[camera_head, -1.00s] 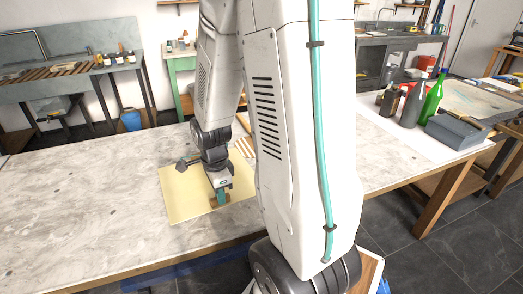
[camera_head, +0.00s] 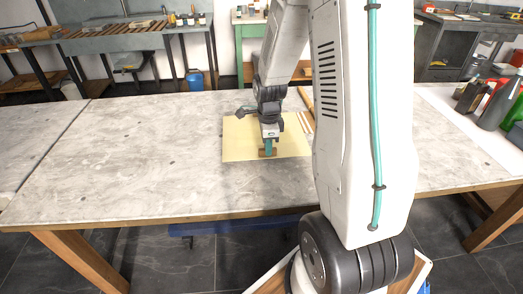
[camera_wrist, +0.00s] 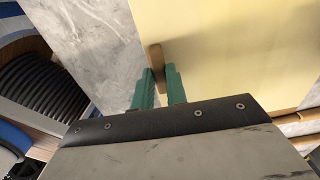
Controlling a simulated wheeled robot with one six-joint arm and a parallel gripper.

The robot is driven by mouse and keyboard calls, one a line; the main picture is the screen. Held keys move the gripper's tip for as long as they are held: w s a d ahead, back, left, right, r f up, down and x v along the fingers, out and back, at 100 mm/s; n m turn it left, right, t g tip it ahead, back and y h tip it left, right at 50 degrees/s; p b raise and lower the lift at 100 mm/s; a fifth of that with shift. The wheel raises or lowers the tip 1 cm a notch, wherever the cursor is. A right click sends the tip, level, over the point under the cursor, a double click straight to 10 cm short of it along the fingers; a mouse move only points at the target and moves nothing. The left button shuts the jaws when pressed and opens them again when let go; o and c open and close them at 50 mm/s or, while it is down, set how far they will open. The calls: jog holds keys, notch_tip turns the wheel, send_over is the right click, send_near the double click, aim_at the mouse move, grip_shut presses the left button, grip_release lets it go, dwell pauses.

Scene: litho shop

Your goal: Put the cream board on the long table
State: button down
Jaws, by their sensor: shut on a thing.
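The cream board (camera_head: 240,140) is a flat pale yellow sheet with a small wooden handle at its near edge. My gripper (camera_head: 268,150) has its green fingers closed on that handle. The wrist view shows the board (camera_wrist: 230,45) and the wooden handle (camera_wrist: 155,60) between the fingertips of my gripper (camera_wrist: 160,78). The long table (camera_head: 130,165) has a grey mottled top and a wooden front edge. The board is level over the tabletop, back from the front edge; I cannot tell whether it touches. My arm hides part of the table's right side.
Wooden sticks (camera_head: 306,122) lie close to the board's right side. Bottles (camera_head: 495,104) stand on a white surface at the far right. Another grey top adjoins at the left. The tabletop left of the board is clear.

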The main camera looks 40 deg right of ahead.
jog(key=shift+w+a+f, duration=0.1)
jog(key=shift+w+a, duration=0.1)
jog(key=shift+w, duration=0.35)
jog(key=shift+w+a, duration=0.15)
jog(key=shift+w, duration=0.35)
jog(key=shift+w+a+f, duration=0.1)
jog(key=shift+w+f, duration=0.1)
jog(key=shift+f, duration=0.7)
jog(key=shift+w+f, duration=0.2)
jog(key=shift+f, duration=0.7)
jog(key=c, duration=1.4)
grip_release()
